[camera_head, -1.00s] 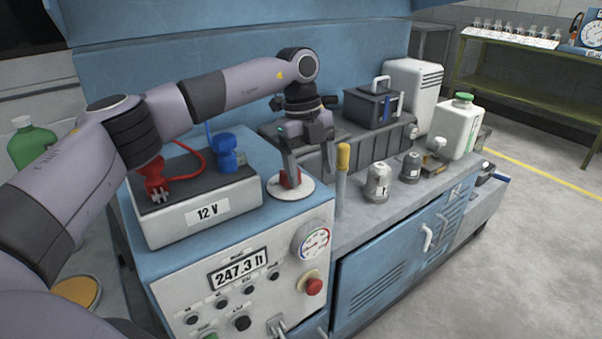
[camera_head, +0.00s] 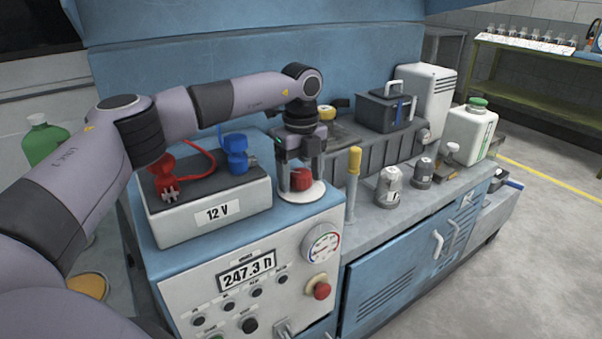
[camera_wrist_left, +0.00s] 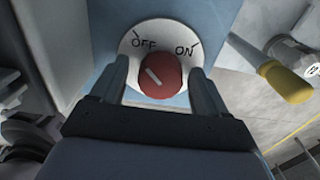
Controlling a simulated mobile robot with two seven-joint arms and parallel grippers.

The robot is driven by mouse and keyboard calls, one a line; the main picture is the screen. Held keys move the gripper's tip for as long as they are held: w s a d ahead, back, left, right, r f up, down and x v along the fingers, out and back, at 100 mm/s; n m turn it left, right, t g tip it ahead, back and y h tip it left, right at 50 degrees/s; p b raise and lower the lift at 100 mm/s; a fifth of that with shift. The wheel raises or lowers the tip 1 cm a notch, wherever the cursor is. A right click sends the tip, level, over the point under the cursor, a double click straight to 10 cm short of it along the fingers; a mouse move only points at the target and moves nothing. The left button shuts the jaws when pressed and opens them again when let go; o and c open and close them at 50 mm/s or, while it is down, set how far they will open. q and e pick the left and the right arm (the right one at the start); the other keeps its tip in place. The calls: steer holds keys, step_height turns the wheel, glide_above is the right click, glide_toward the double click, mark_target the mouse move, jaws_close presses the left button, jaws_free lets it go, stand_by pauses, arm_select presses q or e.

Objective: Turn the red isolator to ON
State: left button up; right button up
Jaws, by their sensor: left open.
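The red isolator (camera_head: 301,179) is a round red knob on a white disc (camera_head: 312,193) on top of the blue cabinet. In the left wrist view the knob (camera_wrist_left: 160,75) has a pale pointer line slanting up-left, toward the OFF mark (camera_wrist_left: 145,43); the ON mark (camera_wrist_left: 185,49) is at upper right. My left gripper (camera_head: 300,188) points down over the isolator. Its fingers are open, one on each side of the knob, and a gap shows between them and the knob in the left wrist view. My right gripper is not in view.
A 12 V battery (camera_head: 207,200) with red and blue clamps stands just left of the isolator. A yellow-handled lever (camera_head: 353,175) rises close on the right. The front panel carries a gauge (camera_head: 321,243) and a red button (camera_head: 321,290). Bottles and cans stand farther right.

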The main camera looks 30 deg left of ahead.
arm_select(q)
steer(key=c, duration=1)
steer(key=shift+c, duration=0.2)
